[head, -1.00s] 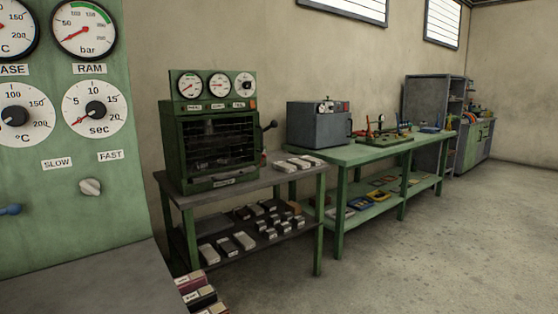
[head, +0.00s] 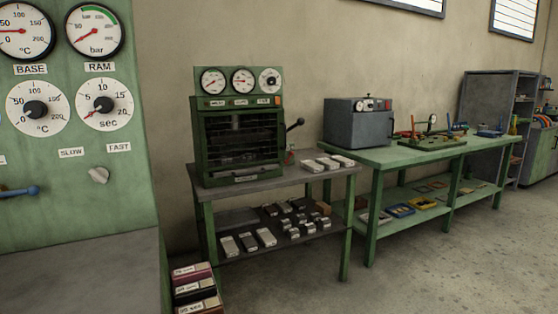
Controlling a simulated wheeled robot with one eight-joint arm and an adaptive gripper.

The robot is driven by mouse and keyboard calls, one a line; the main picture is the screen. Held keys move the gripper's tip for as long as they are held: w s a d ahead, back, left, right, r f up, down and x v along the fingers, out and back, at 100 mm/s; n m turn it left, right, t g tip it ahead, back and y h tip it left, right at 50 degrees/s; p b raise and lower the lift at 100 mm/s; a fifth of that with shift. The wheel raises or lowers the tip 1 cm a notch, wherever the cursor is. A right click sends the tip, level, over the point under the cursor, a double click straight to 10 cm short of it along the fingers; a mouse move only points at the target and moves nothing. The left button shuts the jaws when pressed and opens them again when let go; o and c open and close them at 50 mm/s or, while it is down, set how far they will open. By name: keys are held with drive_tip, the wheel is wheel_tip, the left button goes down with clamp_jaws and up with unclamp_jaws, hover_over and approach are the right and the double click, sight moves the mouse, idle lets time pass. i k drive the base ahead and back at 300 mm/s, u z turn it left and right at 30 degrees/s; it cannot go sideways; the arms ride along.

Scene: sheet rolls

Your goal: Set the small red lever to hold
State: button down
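No small red lever can be made out for certain, and no "hold" label is readable. A small reddish item (head: 290,157) sits at the right side of the green oven-like cabinet (head: 197,150), below a black-knobbed lever (head: 295,124); it is too small to identify. Some red parts show among the devices on the long green bench (head: 396,154), also too small to tell. At the left, a green panel (head: 60,215) has a blue-handled lever (head: 20,191) and a pale knob (head: 98,175) between SLOW and FAST labels. My gripper is not in view.
The cabinet stands on a table (head: 330,171) with a lower shelf of several blocks. A grey box device (head: 345,125) stands on the green bench. Labelled boxes (head: 193,290) are stacked on the floor by the panel. Concrete floor (head: 430,275) is open at lower right.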

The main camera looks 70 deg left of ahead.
sight(291, 152)
drive_tip(key=u, duration=2.8)
drive_tip(key=i, duration=1)
drive_tip(key=z, duration=0.05)
